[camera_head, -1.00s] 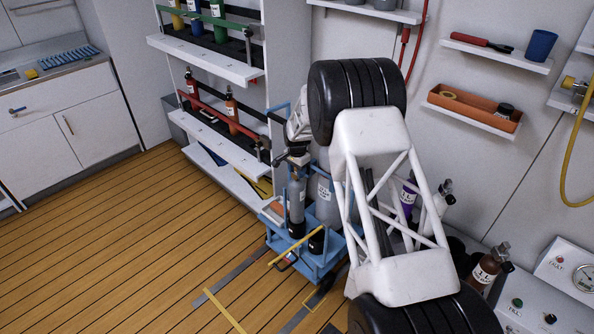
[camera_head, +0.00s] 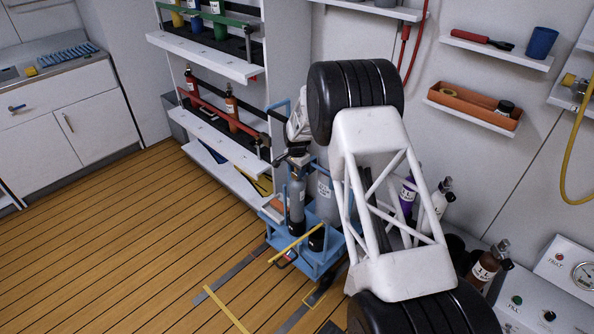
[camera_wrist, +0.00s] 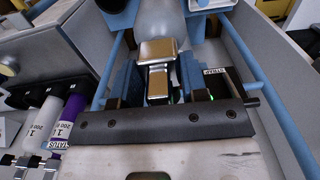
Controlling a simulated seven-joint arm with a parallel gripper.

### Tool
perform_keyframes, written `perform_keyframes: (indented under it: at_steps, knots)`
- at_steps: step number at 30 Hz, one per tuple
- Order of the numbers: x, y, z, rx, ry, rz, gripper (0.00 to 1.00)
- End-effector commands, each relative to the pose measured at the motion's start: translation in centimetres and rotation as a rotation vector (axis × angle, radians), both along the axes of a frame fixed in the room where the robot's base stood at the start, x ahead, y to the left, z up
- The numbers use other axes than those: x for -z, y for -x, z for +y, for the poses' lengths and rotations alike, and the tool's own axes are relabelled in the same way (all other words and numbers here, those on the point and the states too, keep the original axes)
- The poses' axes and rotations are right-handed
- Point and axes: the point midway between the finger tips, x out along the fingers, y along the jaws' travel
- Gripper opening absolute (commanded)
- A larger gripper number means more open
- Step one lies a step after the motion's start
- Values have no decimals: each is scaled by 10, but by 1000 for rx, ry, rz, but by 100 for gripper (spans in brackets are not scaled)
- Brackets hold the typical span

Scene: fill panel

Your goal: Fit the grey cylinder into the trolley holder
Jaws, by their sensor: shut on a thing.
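The grey cylinder (camera_head: 296,203) stands upright at the left side of the blue trolley (camera_head: 318,262) in the head view. My gripper (camera_head: 297,160) is above it, shut on its top end. In the wrist view, my gripper (camera_wrist: 158,92) has its jaws on either side of a brass-coloured valve (camera_wrist: 157,52); the pale rounded shoulder of the cylinder (camera_wrist: 155,18) shows beyond. Blue trolley rails (camera_wrist: 242,50) run beside it. A strap label shows at the right. I cannot tell whether the cylinder's foot is seated, as the holder is mostly hidden.
A larger grey cylinder (camera_head: 325,198) stands beside it in the trolley, close to my arm. A yellow bar (camera_head: 296,245) crosses the trolley's front. Purple (camera_head: 408,195) and brown (camera_head: 486,268) cylinders stand by the right wall.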

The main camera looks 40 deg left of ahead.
Motion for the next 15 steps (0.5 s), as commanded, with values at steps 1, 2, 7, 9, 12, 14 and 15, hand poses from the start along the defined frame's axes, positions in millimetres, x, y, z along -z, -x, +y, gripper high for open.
perform_keyframes:
  at_steps: [1,2,7,9,12,14,15]
  knots:
    - [-3,-1,1,0,-4,-3,0]
    - [-2,-1,1,0,-4,-3,0]
    - [0,-1,1,0,-4,-3,0]
    - [1,-1,1,0,-4,-3,0]
    - [2,-1,1,0,-4,-3,0]
    - [3,-1,1,0,-4,-3,0]
    - [4,-1,1,0,-4,-3,0]
